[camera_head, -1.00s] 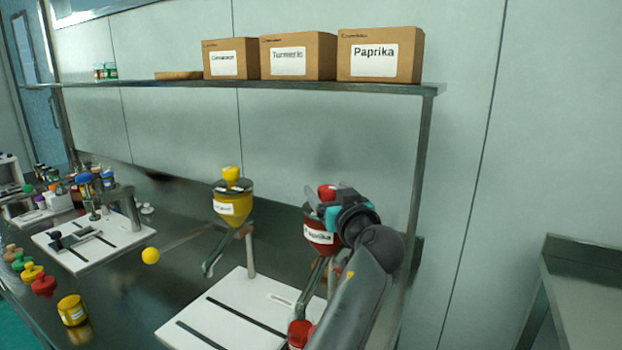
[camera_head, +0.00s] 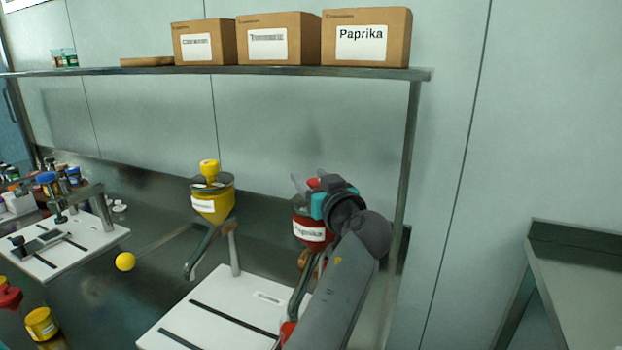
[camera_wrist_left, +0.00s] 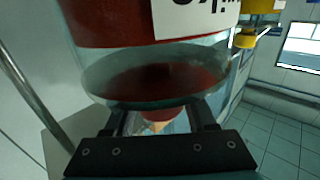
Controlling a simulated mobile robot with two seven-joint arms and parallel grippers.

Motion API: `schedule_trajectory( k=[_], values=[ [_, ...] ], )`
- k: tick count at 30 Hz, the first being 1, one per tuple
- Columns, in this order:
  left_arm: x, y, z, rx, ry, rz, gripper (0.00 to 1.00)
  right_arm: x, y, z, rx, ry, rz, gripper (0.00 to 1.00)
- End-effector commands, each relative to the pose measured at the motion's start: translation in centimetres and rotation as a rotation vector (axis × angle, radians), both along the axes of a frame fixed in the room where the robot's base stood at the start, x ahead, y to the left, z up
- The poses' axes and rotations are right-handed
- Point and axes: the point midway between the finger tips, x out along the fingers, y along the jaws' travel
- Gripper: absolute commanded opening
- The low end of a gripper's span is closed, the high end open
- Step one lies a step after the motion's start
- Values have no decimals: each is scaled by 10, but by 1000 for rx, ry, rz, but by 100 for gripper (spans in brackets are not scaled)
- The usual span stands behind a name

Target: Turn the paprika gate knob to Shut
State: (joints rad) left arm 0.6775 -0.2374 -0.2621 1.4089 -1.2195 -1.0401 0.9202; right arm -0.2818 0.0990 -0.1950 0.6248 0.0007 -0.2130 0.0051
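The red paprika hopper (camera_head: 312,231) with its white label stands at the right of the white base plate (camera_head: 228,307). A red knob (camera_head: 315,183) sits on top of it, partly hidden by my left gripper (camera_head: 309,181). In the left wrist view, the hopper's clear rim (camera_wrist_left: 140,78) and red body fill the top. The red knob (camera_wrist_left: 163,113) shows between the two dark fingers of my left gripper (camera_wrist_left: 163,118), which are apart, with gaps visible beside the knob. No Shut marking is readable. My right gripper is not in view.
A yellow hopper (camera_head: 212,204) stands left of the paprika one. A shelf (camera_head: 200,72) with labelled boxes, including Paprika (camera_head: 365,38), runs above. A metal table (camera_head: 580,280) stands at the right.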

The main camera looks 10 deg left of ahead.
Motion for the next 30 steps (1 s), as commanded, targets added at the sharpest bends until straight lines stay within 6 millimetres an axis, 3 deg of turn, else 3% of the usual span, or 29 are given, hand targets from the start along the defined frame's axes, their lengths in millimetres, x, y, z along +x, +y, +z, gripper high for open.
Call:
schedule_trajectory(
  k=[2, 14, 23, 30],
  values=[
    [0, 0, 0, 0, 0, 0, 46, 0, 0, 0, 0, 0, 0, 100],
    [0, 0, 0, 1, -1, 0, 1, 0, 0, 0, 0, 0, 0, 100],
    [0, 0, 1, 1, 0, -22, 0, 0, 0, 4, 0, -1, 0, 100],
    [2, -2, 3, 1, 0, -131, 0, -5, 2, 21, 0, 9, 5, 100]
  ],
)
